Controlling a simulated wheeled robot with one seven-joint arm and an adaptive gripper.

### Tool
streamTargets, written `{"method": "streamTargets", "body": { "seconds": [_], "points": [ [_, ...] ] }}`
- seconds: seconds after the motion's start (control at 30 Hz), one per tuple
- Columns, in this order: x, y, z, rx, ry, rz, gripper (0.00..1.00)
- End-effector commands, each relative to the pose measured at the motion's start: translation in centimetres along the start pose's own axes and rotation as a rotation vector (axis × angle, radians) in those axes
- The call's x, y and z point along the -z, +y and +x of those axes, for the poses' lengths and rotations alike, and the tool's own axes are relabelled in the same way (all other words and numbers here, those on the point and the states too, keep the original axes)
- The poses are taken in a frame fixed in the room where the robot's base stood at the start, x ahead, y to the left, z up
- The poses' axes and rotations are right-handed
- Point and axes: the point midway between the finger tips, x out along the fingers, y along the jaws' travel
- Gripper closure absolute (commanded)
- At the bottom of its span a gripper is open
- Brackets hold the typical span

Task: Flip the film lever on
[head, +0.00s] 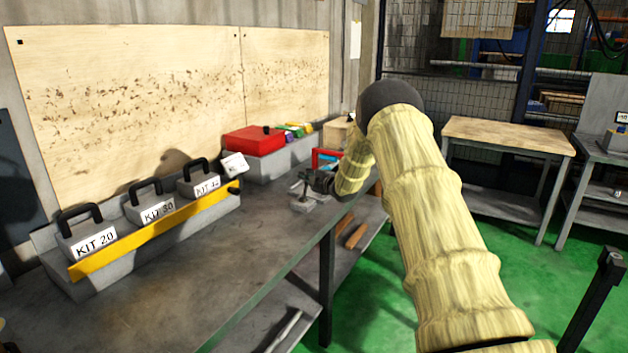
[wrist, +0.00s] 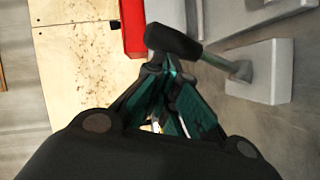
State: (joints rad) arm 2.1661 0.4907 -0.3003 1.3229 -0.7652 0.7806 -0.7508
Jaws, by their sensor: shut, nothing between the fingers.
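A lever with a black grip (wrist: 173,42) and a thin shaft rises from a pale grey block (wrist: 272,75) in the wrist view. In the head view the block (head: 303,206) sits on the workbench near its front edge, partly covered by my gripper. My gripper (head: 310,182) is shut and empty, beside the lever. In the wrist view the fingertips of my gripper (wrist: 157,64) are right by the free end of the black grip; I cannot tell whether they touch it. No label naming the lever is readable.
On the workbench (head: 180,290), a grey rack with a yellow bar (head: 160,232) holds several handled kit boxes at left. A red box (head: 254,140) stands behind my gripper. The bench front is clear. A wooden-topped table (head: 508,135) stands at right.

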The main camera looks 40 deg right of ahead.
Motion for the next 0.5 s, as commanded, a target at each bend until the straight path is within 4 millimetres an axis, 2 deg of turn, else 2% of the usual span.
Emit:
{"method": "streamTargets", "body": {
  "seconds": [0.23,0.3,0.5],
  "points": [
    [3.5,0.3,-1.6,0.004,0.008,-0.001,1.0],
    [3.0,0.1,-2.9,0.002,0.006,0.0,1.0],
    [3.7,0.0,-5.7,0.005,0.013,-0.001,1.0]
  ]
}}
